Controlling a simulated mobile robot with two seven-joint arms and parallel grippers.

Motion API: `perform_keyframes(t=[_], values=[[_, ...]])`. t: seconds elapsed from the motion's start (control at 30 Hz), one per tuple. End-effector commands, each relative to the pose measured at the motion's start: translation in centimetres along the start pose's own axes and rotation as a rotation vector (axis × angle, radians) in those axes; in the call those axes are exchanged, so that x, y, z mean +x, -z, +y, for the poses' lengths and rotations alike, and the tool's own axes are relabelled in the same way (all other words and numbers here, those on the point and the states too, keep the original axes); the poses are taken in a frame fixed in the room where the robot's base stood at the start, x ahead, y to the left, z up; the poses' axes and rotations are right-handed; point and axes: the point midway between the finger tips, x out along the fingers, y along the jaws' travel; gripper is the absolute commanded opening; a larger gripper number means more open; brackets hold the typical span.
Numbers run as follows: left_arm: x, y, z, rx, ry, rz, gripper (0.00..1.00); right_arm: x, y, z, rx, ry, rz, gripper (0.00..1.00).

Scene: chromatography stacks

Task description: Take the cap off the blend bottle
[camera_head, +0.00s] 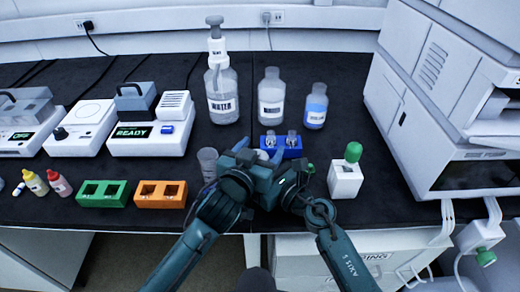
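Two capped bottles stand at the back of the black bench: a clear bottle (271,98) with a white label and grey cap, and a smaller one (316,108) with a blue label and grey cap. I cannot read which is the blend bottle. Both caps are on. My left gripper (240,157) is low over the front of the bench, beside a small clear cup (207,165); something pale shows at its fingers, too small to identify. My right gripper (293,165) is close beside it, in front of the blue vial rack (292,152). The finger gaps are unclear.
A tall WATER bottle (222,92) with a pump top stands left of the bottles. A white block with a green knob (352,153) is right of my grippers. Green (103,200) and orange (160,202) racks line the front left. A large white instrument (440,90) bounds the right.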

Motion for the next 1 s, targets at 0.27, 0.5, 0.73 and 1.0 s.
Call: perform_keyframes(t=[0.27, 0.5, 0.73, 1.0], values=[[-0.03, -0.02, -0.01, 0.000, 0.000, 0.000, 0.45, -0.01, 0.03, -0.01, 0.000, 0.000, 0.001, 0.09], [-0.04, -0.03, -0.02, 0.000, 0.000, -0.001, 0.25, -0.01, 0.03, -0.01, 0.000, 0.000, 0.001, 0.09], [-0.05, 0.07, -0.03, 0.000, 0.001, 0.000, 0.19, -0.01, 0.04, -0.02, 0.000, 0.001, 0.001, 0.09], [-0.05, 0.07, -0.03, 0.000, 0.001, 0.000, 0.19, -0.02, 0.04, -0.03, 0.000, 0.001, 0.001, 0.09]])
